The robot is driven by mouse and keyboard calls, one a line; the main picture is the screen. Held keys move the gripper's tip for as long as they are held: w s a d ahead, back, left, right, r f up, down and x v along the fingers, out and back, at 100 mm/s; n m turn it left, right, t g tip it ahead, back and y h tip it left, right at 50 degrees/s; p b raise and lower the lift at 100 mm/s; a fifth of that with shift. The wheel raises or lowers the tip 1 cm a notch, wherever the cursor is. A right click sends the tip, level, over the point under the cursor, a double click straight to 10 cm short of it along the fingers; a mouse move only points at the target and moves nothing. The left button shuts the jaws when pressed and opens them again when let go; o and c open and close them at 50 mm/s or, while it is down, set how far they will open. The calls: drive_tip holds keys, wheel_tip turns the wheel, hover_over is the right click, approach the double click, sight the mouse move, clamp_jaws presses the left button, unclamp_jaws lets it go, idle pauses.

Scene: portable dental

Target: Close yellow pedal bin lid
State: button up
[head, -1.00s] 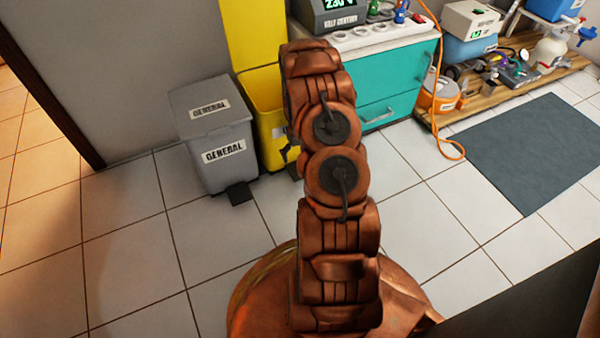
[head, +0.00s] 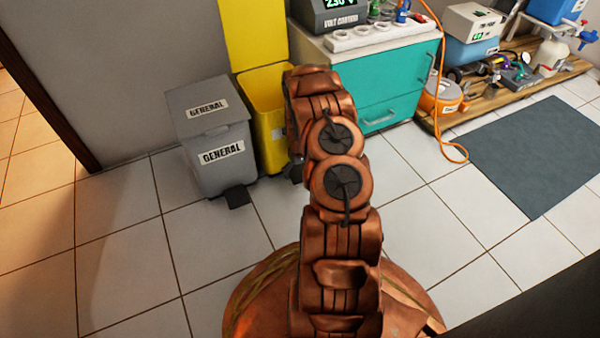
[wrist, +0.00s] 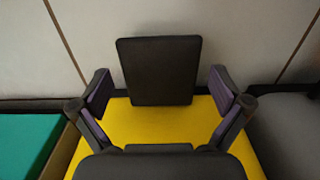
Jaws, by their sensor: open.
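The yellow pedal bin (head: 270,130) stands against the wall beside the teal cabinet. Its yellow lid (head: 253,35) stands upright behind it, open. A dark pedal (head: 293,171) shows at the bin's foot, partly hidden by my arm. In the wrist view a dark flat plate, which looks like this pedal (wrist: 158,70), appears between the fingers of my gripper (wrist: 160,88), with yellow below it. The fingers are spread apart and hold nothing. I cannot tell whether they touch the plate. My arm hides the gripper in the head view.
A grey general waste bin (head: 215,150), lid shut, stands close on the left with its own pedal (head: 237,196) in front. The teal cabinet (head: 385,100) is on the right. An orange cable (head: 440,130) hangs to the floor. The tiled floor in front is clear.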

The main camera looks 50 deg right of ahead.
sight(300, 174)
drive_tip(key=shift+c, duration=0.3)
drive_tip(key=c, duration=1.5)
drive_tip(key=shift+r+p, duration=0.1)
drive_tip(key=shift+p, duration=0.25)
clamp_jaws()
drive_tip(key=shift+c, duration=0.8)
unclamp_jaws()
drive_tip(key=o, duration=1.7)
wheel_tip(300, 174, up, 12)
drive_tip(key=shift+f, duration=0.1)
